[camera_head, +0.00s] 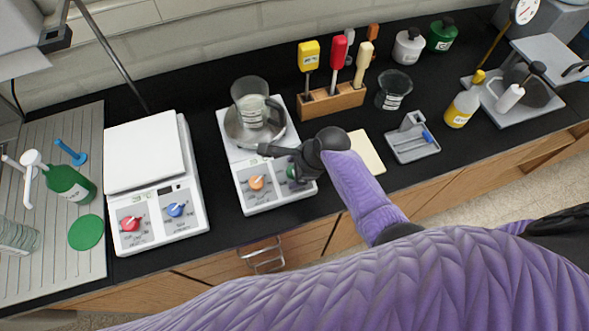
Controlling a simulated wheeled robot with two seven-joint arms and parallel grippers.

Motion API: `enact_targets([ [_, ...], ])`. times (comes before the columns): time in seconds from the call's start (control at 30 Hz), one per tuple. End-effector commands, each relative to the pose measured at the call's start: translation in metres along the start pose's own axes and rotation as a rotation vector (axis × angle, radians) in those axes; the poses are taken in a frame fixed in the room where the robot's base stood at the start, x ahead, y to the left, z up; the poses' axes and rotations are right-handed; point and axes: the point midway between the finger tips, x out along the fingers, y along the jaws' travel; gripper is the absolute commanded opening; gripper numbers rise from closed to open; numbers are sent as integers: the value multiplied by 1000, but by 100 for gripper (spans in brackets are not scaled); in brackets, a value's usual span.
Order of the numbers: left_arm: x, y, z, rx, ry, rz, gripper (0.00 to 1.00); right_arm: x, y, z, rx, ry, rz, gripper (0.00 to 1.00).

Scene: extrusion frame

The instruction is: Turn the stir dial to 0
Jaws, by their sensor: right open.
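The middle hotplate unit (258,205) has a front panel with an orange dial (257,182) at left and a green dial (291,173) at right. The dial labels are too small to read. My right gripper (281,163), dark grey, is open over the right side of this panel, close to the green dial, and partly hides it. I cannot tell whether it touches the dial. A second white unit (150,165) at left has a red dial (131,223) and a blue dial (176,209). My left gripper is not in view.
A glass beaker (250,108) sits in a round metal dish on the middle unit, just behind my right gripper. A wooden tool rack (330,101) stands behind. Dark bench is clear between the units.

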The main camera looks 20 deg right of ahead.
Motion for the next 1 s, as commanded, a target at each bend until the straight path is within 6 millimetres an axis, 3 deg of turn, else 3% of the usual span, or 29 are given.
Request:
enact_targets([
  [0.1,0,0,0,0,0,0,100,0,0,0,0,0,0,76],
  [0.47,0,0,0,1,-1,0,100,-1,0,0,0,0,0,0],
  [0.77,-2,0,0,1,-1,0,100,-1,0,0,-18,0,7,0],
  [1.0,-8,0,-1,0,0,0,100,-2,-1,1,-131,0,48,0],
])
